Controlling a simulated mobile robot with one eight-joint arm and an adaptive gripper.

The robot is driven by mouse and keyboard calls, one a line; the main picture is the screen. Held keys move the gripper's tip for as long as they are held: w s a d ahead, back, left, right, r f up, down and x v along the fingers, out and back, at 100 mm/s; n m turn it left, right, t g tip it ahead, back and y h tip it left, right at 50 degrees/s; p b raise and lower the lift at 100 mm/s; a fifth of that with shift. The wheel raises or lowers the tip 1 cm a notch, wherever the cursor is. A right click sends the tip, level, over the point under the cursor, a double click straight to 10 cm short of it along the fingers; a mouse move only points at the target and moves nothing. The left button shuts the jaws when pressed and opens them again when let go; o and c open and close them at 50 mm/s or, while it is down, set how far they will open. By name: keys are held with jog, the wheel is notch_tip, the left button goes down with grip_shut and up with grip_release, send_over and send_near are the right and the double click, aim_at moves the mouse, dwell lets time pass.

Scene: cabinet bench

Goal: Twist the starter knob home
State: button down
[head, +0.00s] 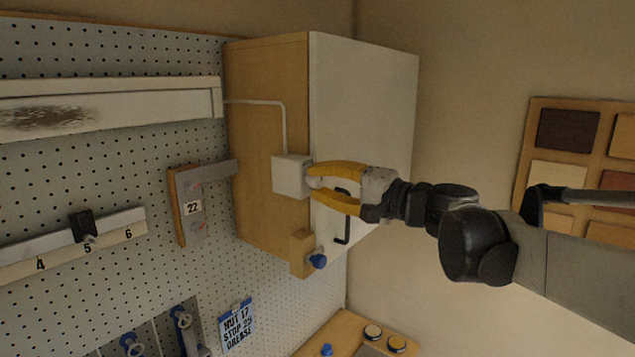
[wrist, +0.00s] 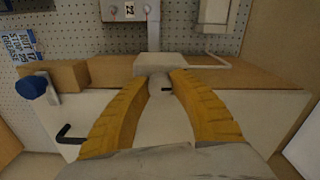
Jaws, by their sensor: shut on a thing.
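The starter knob (wrist: 157,82) is a pale round knob with a short dark mark, on the front of a small white box (head: 291,176) fixed to the cabinet's wooden side. The box also shows in the wrist view (wrist: 160,65). My gripper (head: 313,182) has its two yellow fingers closed on the knob, one on each side. It also shows in the wrist view (wrist: 158,88). In the head view the fingers hide most of the knob.
The wooden cabinet (head: 265,130) has a white door with a black handle (head: 343,228) close below my fingers. A wooden block with a blue knob (head: 318,261) sits lower on the cabinet. A pegboard (head: 130,180) with rails fills the left. A conduit runs up from the box.

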jog(key=c, duration=1.1)
grip_release()
jog(key=shift+a, duration=0.1)
jog(key=v, duration=1.2)
jog(key=shift+s, duration=0.1)
